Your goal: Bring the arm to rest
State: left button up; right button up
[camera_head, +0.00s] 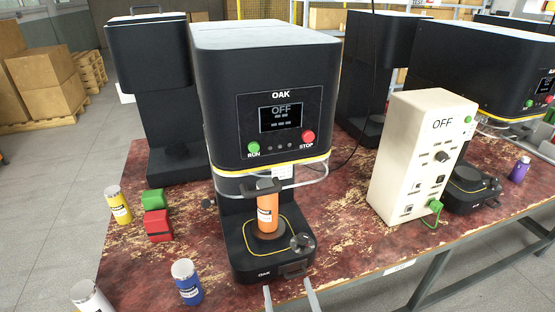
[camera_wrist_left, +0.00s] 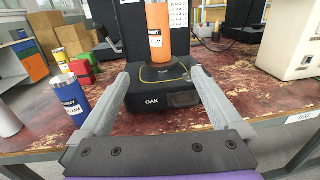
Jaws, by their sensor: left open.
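My left gripper (camera_head: 291,296) shows at the bottom edge of the head view, in front of the OAK machine (camera_head: 262,95). In the left wrist view its two grey fingers (camera_wrist_left: 150,103) are spread apart with nothing held between them. Beyond the fingers, an orange can (camera_head: 267,211) stands upright on the machine's round base plate, under the machine's head. It also shows in the left wrist view (camera_wrist_left: 158,38). The machine's display reads OFF. My right gripper is in neither view.
A blue can (camera_head: 187,283), a white can (camera_head: 90,297) and a yellow can (camera_head: 118,205) stand on the worn red table (camera_head: 345,258) at left. Green (camera_head: 152,199) and red blocks (camera_head: 157,226) lie near them. A cream control box (camera_head: 418,155) stands at right.

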pick_arm(q)
jog(key=s+a+f+n+g+y+p, duration=0.15)
jog(key=a+n+g+p, duration=0.5)
jog(key=a+n, duration=0.8)
jog(key=s+a+r+n+g+h+p, duration=0.2)
jog(key=s+n, duration=0.3)
jog(key=n, duration=0.4)
jog(key=s+a+r+n+g+h+p, duration=0.1)
jog(key=s+n, duration=0.4)
jog(key=n, duration=0.5)
jog(key=a+g+h+p, duration=0.1)
jog(key=a+g+h, duration=0.1)
jog(key=shift+a+r+g+p, duration=0.25)
jog(key=shift+r+g+p, duration=0.1)
jog(key=shift+r+p, duration=0.05)
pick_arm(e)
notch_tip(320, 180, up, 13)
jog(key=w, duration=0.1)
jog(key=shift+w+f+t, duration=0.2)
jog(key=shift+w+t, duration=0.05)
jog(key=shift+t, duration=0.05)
pick_arm(q)
jog(key=shift+c, duration=0.2)
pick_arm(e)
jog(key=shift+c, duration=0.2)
